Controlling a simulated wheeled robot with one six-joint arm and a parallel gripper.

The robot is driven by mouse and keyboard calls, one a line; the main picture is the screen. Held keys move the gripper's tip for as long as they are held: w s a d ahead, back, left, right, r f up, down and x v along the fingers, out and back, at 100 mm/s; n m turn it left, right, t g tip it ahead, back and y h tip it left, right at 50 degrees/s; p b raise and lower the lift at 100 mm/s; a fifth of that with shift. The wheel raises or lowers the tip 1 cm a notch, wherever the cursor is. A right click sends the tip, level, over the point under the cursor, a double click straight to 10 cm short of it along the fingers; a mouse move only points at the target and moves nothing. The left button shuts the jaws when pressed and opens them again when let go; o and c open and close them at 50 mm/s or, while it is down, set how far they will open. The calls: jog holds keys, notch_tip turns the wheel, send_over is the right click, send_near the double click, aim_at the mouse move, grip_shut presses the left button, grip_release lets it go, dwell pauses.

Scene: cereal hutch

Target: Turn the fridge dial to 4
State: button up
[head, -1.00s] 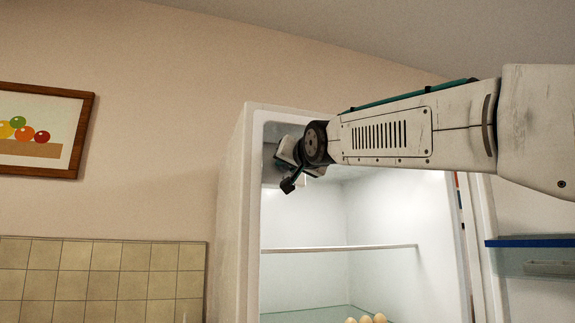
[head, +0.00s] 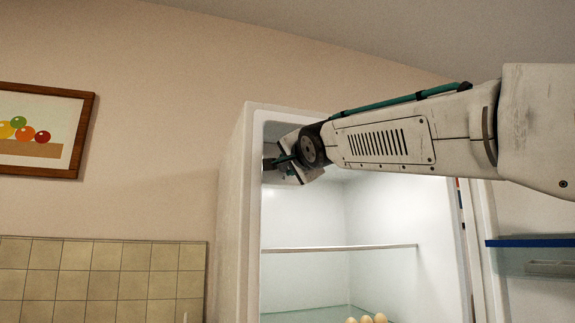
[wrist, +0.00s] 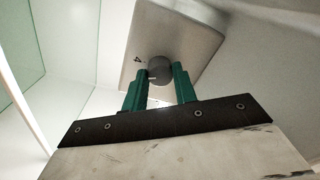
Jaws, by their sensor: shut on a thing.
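The dial (wrist: 160,68) is a small dark grey round knob on a pale metal plate (wrist: 185,35) in the wrist view. A figure 4 (wrist: 138,60) is printed on the plate just left of the knob. A short pale mark shows on the knob's lower left side; its exact direction is hard to read. My gripper (wrist: 164,76) has its green fingers shut on the knob, one on each side. In the head view my gripper (head: 284,164) is inside the fridge (head: 232,215) at its top left, and the dial is hidden there.
The fridge stands open, with a glass shelf (head: 340,248) below my arm and several eggs (head: 366,319) lower down. The open door with a blue-edged shelf (head: 530,242) is at the right. A framed picture (head: 40,130) hangs on the left wall.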

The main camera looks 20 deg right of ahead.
jog(key=shift+f, duration=0.15)
jog(key=o, duration=1)
jog(key=shift+c, duration=0.2)
jog(key=s, duration=0.7)
jog(key=shift+s+f, duration=0.15)
jog(key=shift+s, duration=0.25)
